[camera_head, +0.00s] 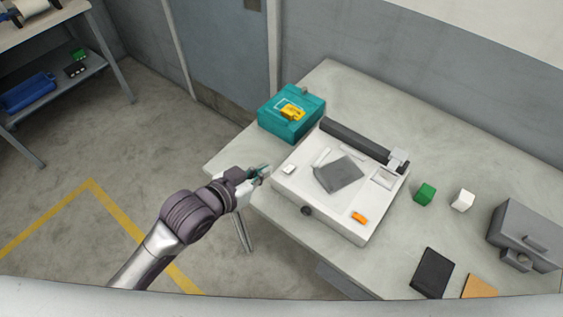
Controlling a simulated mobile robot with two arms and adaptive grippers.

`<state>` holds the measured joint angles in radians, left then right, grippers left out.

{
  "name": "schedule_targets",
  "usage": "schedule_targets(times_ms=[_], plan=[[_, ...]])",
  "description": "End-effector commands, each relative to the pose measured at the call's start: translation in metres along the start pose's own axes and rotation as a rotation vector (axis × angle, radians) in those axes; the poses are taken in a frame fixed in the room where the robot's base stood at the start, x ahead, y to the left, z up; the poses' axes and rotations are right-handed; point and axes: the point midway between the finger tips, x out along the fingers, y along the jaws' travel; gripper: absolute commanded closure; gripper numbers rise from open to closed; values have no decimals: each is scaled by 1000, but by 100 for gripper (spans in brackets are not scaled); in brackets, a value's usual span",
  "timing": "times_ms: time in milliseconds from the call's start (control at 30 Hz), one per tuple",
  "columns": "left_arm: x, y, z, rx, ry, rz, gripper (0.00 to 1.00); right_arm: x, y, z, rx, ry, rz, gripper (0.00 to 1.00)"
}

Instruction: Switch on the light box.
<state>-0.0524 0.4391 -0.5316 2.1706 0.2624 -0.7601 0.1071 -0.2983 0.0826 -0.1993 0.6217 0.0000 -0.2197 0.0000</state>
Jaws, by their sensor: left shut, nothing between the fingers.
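The light box appears to be the white, low box (300,188) on the table. It has a dark round knob (307,210) on its front side, an orange piece (359,218) at its front right corner and a small white square piece (289,169) at its left end. A dark grey square (341,174) lies on its top. No glow shows on it. My left gripper (264,171) is shut and empty, just left of the box's left end, close to the white square piece. Whether it touches the box is unclear. My right gripper is out of view.
A teal case (291,114) with a yellow label stands behind the box's left end. A dark bar (363,144) runs along the box's back. A green cube (424,193), a white cube (462,200), a grey metal unit (526,235) and a black flat item (432,272) lie to the right.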

Motion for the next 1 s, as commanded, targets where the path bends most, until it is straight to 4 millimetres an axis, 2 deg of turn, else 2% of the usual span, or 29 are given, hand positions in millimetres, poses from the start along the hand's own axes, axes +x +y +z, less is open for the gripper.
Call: schedule_targets(times_ms=[333,467,567,933,1000], plan=[[1,0,-1,0,3,2,100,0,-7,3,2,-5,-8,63],[10,0,-2,-2,3,1,100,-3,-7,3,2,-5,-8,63],[26,1,-3,-1,2,2,100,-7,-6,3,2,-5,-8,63],[103,1,-4,0,2,1,100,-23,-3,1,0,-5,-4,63],[103,1,13,0,-4,1,100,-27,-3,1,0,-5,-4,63]])
